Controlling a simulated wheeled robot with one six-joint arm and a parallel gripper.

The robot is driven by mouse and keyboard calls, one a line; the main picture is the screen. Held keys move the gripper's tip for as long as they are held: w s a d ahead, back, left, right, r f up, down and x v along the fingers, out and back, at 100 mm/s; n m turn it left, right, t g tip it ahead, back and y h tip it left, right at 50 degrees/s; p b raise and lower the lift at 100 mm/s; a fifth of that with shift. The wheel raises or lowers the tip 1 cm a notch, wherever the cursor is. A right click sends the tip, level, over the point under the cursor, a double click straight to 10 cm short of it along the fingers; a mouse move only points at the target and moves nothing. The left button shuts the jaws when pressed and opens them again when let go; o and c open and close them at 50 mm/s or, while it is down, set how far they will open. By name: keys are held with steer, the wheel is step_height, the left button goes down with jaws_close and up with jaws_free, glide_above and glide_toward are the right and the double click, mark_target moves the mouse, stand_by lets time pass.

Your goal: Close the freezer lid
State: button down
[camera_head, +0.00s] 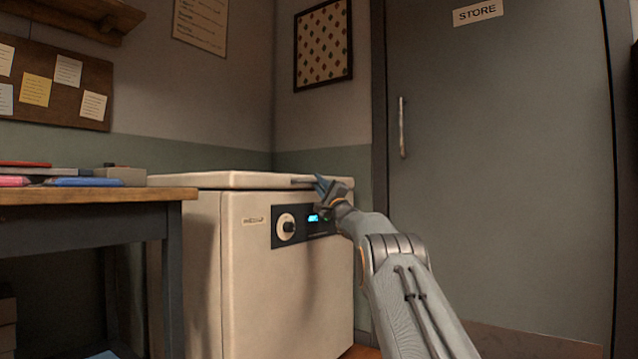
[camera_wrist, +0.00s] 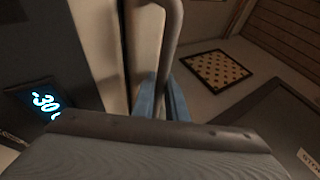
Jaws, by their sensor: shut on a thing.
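The white chest freezer (camera_head: 270,285) stands in the corner in the head view. Its lid (camera_head: 225,180) lies about level on top; a narrow dark seam shows between lid and body in the wrist view, and I cannot tell whether the lid is fully seated. My gripper (camera_head: 321,184) is at the lid's front edge, shut on the lid handle (camera_head: 302,180). In the wrist view, the blue fingers of my gripper (camera_wrist: 170,100) are at the grey handle bar (camera_wrist: 172,45). My fingers hide part of the handle.
A wooden table (camera_head: 95,194) with books and small items stands left of the freezer, close to it. A grey door (camera_head: 500,170) marked STORE is on the right. The freezer's front panel has a dial (camera_head: 286,226) and a lit display (camera_wrist: 46,103).

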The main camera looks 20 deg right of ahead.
steer(key=shift+w+a+f, duration=0.2)
steer(key=shift+w+f, duration=0.05)
steer(key=shift+f, duration=0.4)
steer(key=c, duration=2)
jaws_free()
steer(key=shift+f, duration=0.1)
steer(key=shift+c, duration=0.2)
steer(key=r+p+v, duration=0.1)
steer(key=p+v, duration=0.2)
steer(key=v, duration=0.4)
steer(key=shift+s+d+p, duration=0.2)
steer(key=shift+s+p, duration=0.2)
steer(key=shift+s, duration=0.25)
